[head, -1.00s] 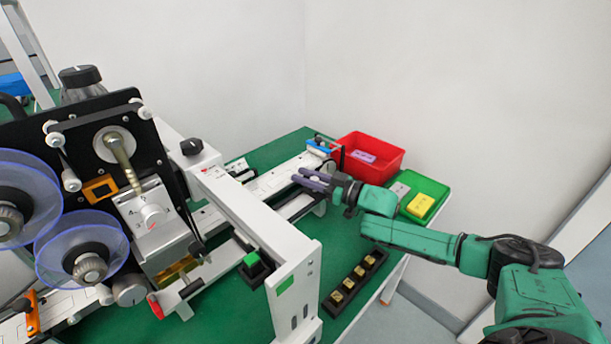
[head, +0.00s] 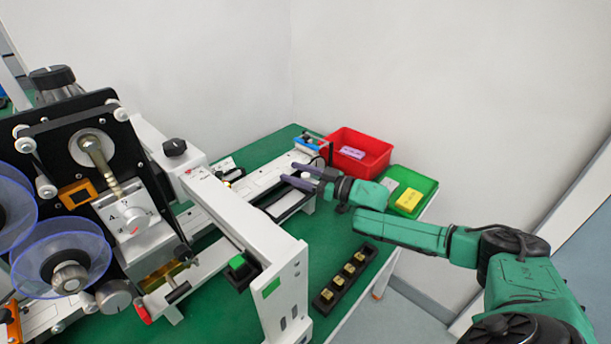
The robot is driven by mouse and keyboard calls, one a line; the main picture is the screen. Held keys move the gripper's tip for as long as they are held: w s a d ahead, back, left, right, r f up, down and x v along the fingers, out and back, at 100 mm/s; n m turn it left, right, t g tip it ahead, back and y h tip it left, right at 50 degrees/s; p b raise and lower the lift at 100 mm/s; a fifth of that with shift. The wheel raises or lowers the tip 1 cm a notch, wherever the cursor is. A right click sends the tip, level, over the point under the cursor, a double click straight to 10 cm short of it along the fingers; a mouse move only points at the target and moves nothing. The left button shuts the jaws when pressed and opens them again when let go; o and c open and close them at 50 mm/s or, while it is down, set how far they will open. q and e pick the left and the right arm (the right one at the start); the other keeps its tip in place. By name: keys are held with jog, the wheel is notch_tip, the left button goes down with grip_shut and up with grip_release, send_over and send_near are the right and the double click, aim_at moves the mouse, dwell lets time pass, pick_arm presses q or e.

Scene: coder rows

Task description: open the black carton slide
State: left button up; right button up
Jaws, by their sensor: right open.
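My right gripper (head: 292,173) reaches in from the right, its two grey-purple fingers apart and empty, above the far end of the white machine rail (head: 258,182). A dark-edged slide with a pale top (head: 287,205) sits at the near side of this rail, just below and in front of the fingers. It looks like the black carton slide, but I cannot tell for sure, nor how far open it is. I cannot tell whether the fingers touch anything. My left gripper is not in view.
A red bin (head: 373,165) with a purple item and a green tray (head: 428,185) with a yellow block stand at the back right. A black strip (head: 325,298) holding several brass-coloured pieces lies near the table edge. The large labelling machine (head: 90,150) fills the left.

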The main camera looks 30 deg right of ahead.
jog(key=p+v, duration=0.1)
jog(key=v, duration=1.3)
jog(key=shift+p, duration=0.4)
jog(key=shift+s+d, duration=0.1)
